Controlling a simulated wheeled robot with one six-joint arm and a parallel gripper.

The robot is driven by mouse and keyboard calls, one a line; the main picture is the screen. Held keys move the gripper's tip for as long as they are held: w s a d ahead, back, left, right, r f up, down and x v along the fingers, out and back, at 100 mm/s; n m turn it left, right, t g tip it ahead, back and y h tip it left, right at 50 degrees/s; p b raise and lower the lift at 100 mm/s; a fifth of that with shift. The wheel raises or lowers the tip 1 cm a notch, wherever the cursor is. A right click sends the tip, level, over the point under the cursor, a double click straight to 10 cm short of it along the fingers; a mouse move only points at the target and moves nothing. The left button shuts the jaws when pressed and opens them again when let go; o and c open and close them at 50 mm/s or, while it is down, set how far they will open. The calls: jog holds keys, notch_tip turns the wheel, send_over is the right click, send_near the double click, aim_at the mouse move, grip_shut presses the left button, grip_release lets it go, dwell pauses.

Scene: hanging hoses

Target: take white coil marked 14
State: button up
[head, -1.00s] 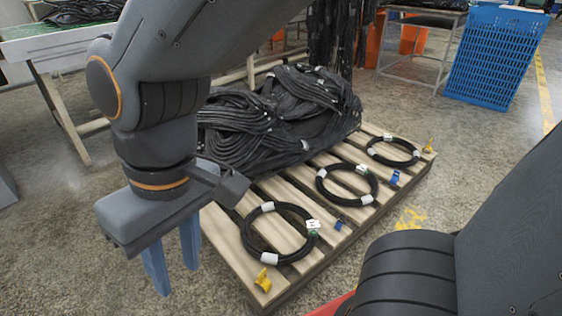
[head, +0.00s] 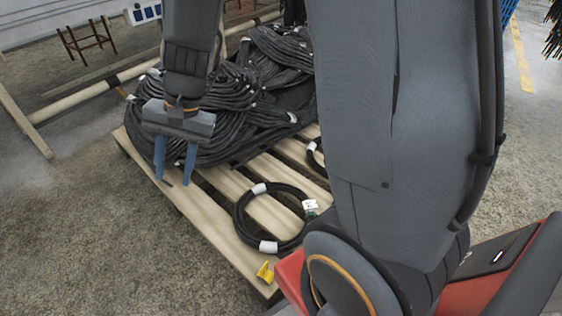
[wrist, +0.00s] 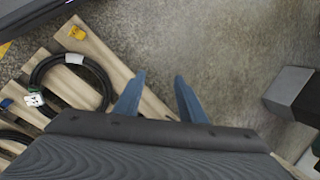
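A black hose coil with white bands (head: 239,219) lies flat on the wooden pallet, nearest me. Its white tag (head: 310,205) has a small green part; the number is too small to read. The coil also shows at left in the wrist view (wrist: 105,82), with its tag (wrist: 34,100). A second coil (head: 313,158) is mostly hidden behind my arm. My gripper (head: 174,174) is open and empty, to the left of the near coil and apart from it, around the pallet's left edge. Its two blue fingers also show in the wrist view (wrist: 159,84).
A heap of black hoses (head: 262,85) covers the pallet's back, close behind my gripper. A yellow clip (head: 265,271) lies at the pallet's (head: 222,183) front corner. Bare floor (head: 75,220) is open at left.

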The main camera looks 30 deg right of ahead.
jog(key=w+d+f+m+t, duration=0.1)
jog(key=w+d+f+m, duration=0.5)
jog(key=d, duration=0.3)
jog(key=m+t+h, duration=0.1)
jog(key=m+t, duration=0.1)
jog(key=m, duration=1.1)
send_near(284, 184)
jog(key=shift+x, duration=1.05)
jog(key=shift+s+f+b, duration=0.1)
jog(key=shift+f+b, duration=0.2)
jog(key=shift+f, duration=0.05)
jog(key=shift+b+x, duration=1.75)
jog(key=shift+x, duration=1.75)
jog(key=shift+a, duration=0.1)
jog(key=shift+c, duration=0.2)
grip_shut()
jog(key=shift+r, duration=0.1)
